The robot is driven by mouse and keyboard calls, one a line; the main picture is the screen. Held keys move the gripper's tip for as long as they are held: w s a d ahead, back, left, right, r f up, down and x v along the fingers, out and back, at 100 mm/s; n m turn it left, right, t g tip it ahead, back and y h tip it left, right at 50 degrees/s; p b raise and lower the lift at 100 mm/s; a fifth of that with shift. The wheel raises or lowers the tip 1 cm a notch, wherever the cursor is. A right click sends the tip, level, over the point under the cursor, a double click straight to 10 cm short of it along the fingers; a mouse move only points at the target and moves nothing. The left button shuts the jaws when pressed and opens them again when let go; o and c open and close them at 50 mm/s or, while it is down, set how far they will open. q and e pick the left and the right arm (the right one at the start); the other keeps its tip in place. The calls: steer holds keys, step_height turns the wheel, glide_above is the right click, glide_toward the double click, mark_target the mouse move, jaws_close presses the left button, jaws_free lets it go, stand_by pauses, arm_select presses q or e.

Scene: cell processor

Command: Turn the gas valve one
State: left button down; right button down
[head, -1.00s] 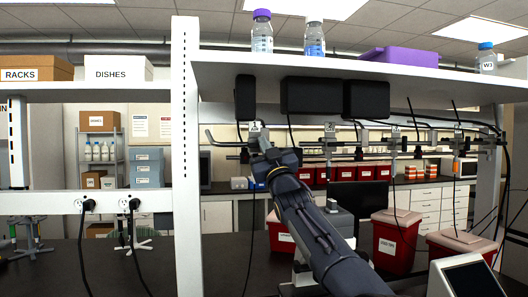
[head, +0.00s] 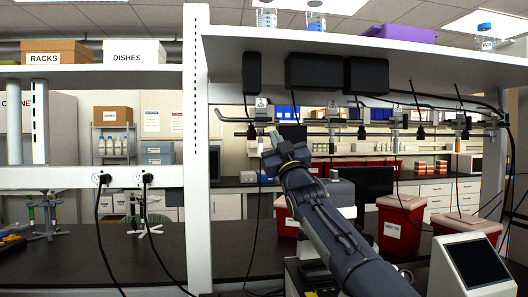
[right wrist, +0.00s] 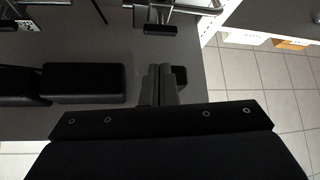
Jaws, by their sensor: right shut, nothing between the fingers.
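Gas valve one (head: 261,115) hangs from the rail under the shelf, with a small tag marked 1 above it. My right gripper (head: 285,151) is shut and empty, just below and to the right of this valve in the head view, with a small gap in the picture. I cannot tell the gap in depth. The shut fingers also show in the right wrist view (right wrist: 163,84), below a fitting with a dark handle (right wrist: 160,29); I cannot tell which fitting this is. The valve's handle position is too small to read. My left gripper is out of view.
More numbered valves (head: 332,113) follow along the rail to the right. Black boxes (head: 313,71) hang at the edge of the shelf (head: 390,50) above. A white post (head: 197,150) stands left of the valve. Red bins (head: 401,224) and a screen device (head: 472,264) stand on the bench.

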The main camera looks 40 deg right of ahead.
steer(key=s+a+f+m+g+y, duration=0.1)
steer(key=s+a+f+g+y, duration=0.2)
steer(key=f, duration=0.6)
steer(key=s+a+f+m+g+y, duration=0.1)
steer(key=s+a+f+g, duration=0.4)
steer(key=f, duration=0.5)
steer(key=s+a+f+m+g+y, duration=0.1)
steer(key=s+a+f+g+y, duration=0.15)
steer(key=a+f, duration=0.45)
steer(key=s+a+f+g+y, duration=0.1)
steer(key=s+a+f+g, duration=0.1)
steer(key=s+a+f, duration=0.2)
steer(key=s+a+f+g+y, duration=0.2)
steer(key=s+a+f, duration=0.3)
steer(key=s+f, duration=0.5)
steer(key=s+a+f+n+g+y, duration=0.1)
steer(key=s+a+f+g, duration=0.3)
steer(key=s+f, duration=0.4)
step_height(320, 180, down, 3)
steer(key=shift+a+f+y, duration=0.2)
steer(key=shift+a+y, duration=0.15)
steer(key=shift+a, duration=0.1)
steer(key=shift+d, duration=0.1)
